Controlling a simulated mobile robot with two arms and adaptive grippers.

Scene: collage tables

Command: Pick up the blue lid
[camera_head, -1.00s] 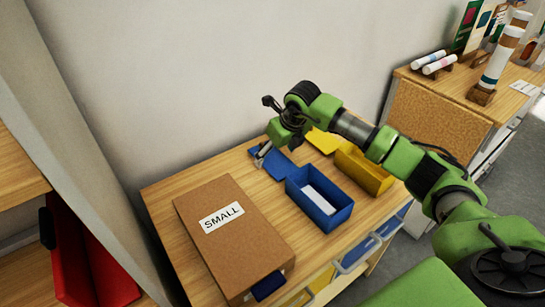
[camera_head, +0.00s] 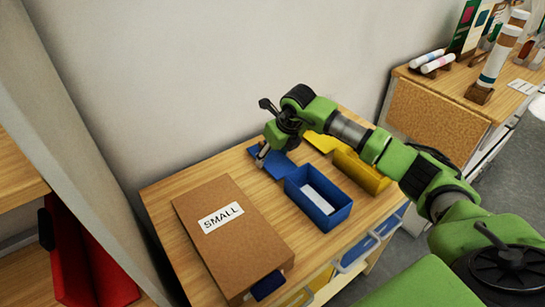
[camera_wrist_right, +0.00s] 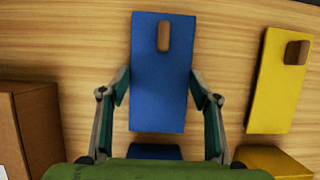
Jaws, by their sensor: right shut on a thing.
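The blue lid (camera_head: 281,169) lies on the wooden table top behind the blue box. In the right wrist view the lid (camera_wrist_right: 160,100) is a flat blue plate with a brown-looking slot near its far end. My right gripper (camera_head: 262,154) is down at the lid, partly hiding it. In the wrist view my right gripper (camera_wrist_right: 160,78) has one finger against each long side edge of the lid and is shut on it. I cannot tell any gap between lid and table. My left gripper is not in view.
The open blue box (camera_head: 333,222) holds something white. A yellow box (camera_head: 365,172) and yellow lid (camera_head: 323,142) are to the right. A brown cardboard box (camera_head: 235,245) labelled SMALL stands at the front left. The wall (camera_head: 190,90) is close behind.

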